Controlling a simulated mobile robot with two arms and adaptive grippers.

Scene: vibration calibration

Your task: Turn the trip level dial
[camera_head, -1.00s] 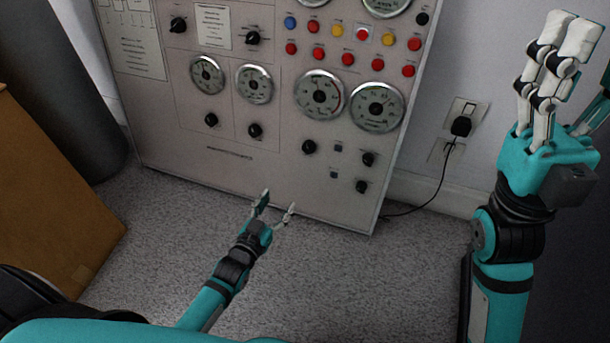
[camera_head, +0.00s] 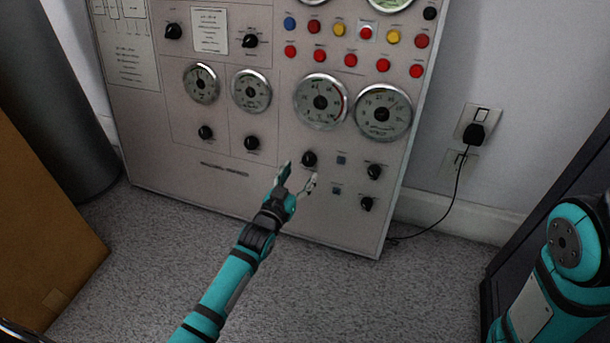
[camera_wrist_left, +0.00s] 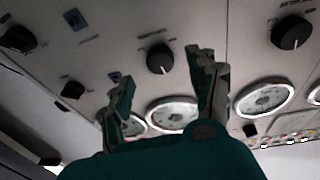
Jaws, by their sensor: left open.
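A grey control panel (camera_head: 235,185) stands upright and carries several black dials. The labels are too small to read, so I cannot tell by name which one is the trip level dial. One black dial (camera_head: 309,159) sits below the large gauges, just beyond the fingertips of my left gripper (camera_head: 299,173). The gripper is open and empty. In the left wrist view a black dial (camera_wrist_left: 160,58) shows between the two spread fingers, with no visible contact. My right gripper is out of view; only part of that arm shows at the right.
Other dials (camera_head: 374,171) and small square buttons (camera_head: 341,160) sit to the right of the near dial. Round gauges (camera_head: 320,101) and red buttons are above. A plug (camera_head: 474,133) with a cable is on the wall. A brown box (camera_head: 45,200) stands at left. The carpet before the panel is clear.

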